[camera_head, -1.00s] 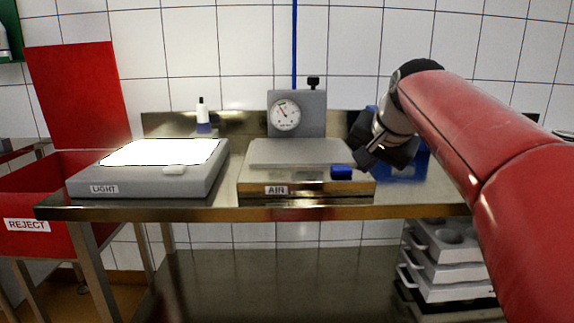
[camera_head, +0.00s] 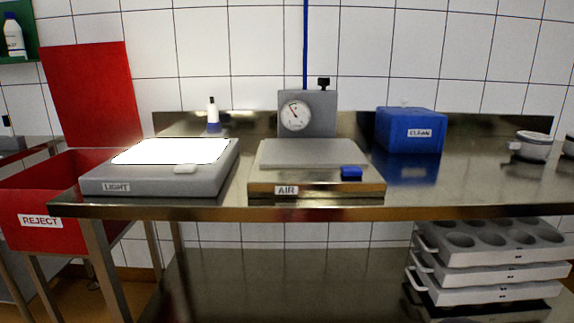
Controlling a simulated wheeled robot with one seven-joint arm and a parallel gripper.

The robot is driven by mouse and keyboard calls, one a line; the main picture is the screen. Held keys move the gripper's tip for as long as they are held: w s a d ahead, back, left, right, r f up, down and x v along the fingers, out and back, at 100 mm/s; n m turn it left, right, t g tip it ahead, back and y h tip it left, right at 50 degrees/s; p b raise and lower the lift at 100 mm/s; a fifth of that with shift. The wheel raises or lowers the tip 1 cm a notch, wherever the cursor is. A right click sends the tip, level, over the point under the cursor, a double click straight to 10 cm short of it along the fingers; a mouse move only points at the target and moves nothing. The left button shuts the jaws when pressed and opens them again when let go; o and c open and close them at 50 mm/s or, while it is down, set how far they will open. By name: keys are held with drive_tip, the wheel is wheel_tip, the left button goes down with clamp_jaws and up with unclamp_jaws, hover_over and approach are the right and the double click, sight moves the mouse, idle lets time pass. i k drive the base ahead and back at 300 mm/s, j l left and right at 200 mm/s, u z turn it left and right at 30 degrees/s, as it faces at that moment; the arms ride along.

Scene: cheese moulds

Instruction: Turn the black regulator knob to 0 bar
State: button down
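The black regulator knob (camera_head: 324,83) sits on top of the grey regulator block (camera_head: 320,100), toward its right side, at the back of the steel table. The round white pressure gauge (camera_head: 295,115) is on the block's front face. Its needle points to the upper left; the figures are too small to read. A blue air hose (camera_head: 305,45) runs up the wall behind the block. The block stands behind the AIR unit (camera_head: 262,188), which has a grey top plate and a blue button (camera_head: 351,173). My gripper and arm are out of view.
A LIGHT box (camera_head: 105,180) with a lit panel stands left of the AIR unit. A blue CLEAN box (camera_head: 400,130) stands right. A small bottle (camera_head: 212,112) stands behind. A red REJECT bin (camera_head: 60,225) is far left. White mould trays (camera_head: 490,272) are stacked below.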

sight(324, 81)
drive_tip(key=i+j, duration=0.15)
drive_tip(key=i, duration=0.55)
drive_tip(key=l+u, duration=0.25)
drive_tip(key=l, duration=0.3)
drive_tip(key=l+u, duration=0.25)
drive_tip(key=l, duration=0.25)
